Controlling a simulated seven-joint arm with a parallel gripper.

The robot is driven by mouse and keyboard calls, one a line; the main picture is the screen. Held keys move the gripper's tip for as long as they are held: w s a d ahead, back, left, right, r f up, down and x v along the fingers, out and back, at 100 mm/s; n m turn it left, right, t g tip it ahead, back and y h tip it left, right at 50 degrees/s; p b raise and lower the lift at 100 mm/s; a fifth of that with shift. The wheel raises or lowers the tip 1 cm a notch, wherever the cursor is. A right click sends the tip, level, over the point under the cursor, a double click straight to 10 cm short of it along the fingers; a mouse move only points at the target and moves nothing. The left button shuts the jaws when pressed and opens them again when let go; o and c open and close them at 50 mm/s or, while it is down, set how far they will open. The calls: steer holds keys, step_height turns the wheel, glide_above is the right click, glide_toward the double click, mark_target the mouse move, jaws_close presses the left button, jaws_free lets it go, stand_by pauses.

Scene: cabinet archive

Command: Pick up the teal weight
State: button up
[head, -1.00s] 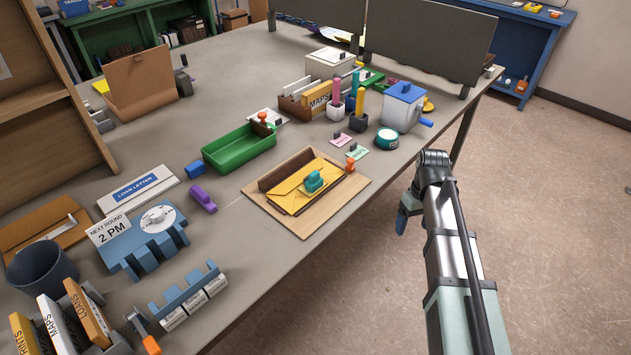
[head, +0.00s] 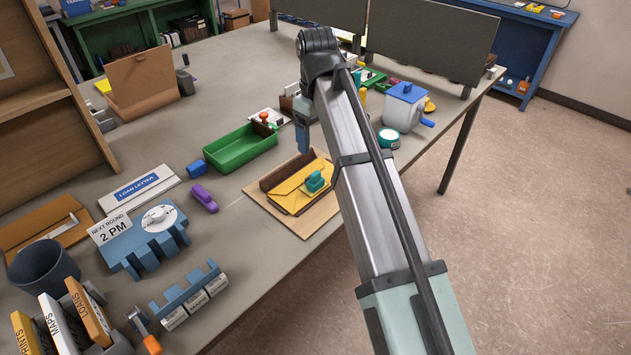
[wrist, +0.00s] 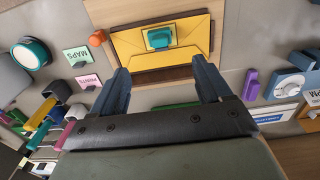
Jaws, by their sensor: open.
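The teal weight (head: 315,182) sits on top of yellow envelopes (head: 292,197), which lie in a brown folder on a wooden board (head: 300,226) near the table's front edge. In the wrist view the teal weight (wrist: 158,38) shows above the gap between the fingers, on the yellow envelopes (wrist: 190,30). My gripper (head: 303,140) hangs above the table, behind and a little left of the weight in the head view. In the wrist view my gripper (wrist: 162,80) has its two blue-grey fingers wide apart with nothing between them.
A green tray (head: 240,146) stands left of the board. A purple object (head: 204,198) and a blue object (head: 197,168) lie beside it. A white canister (head: 404,107) stands right of my arm. An orange-topped piece (wrist: 103,26) is beside the envelopes.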

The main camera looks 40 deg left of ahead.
glide_above(315, 173)
steer(key=f, duration=0.7)
steer(key=shift+s+d, duration=0.15)
steer(key=shift+d, duration=0.05)
steer(key=shift+a+f, duration=0.15)
steer(key=shift+f, duration=3.2)
steer(key=shift+c, duration=0.3)
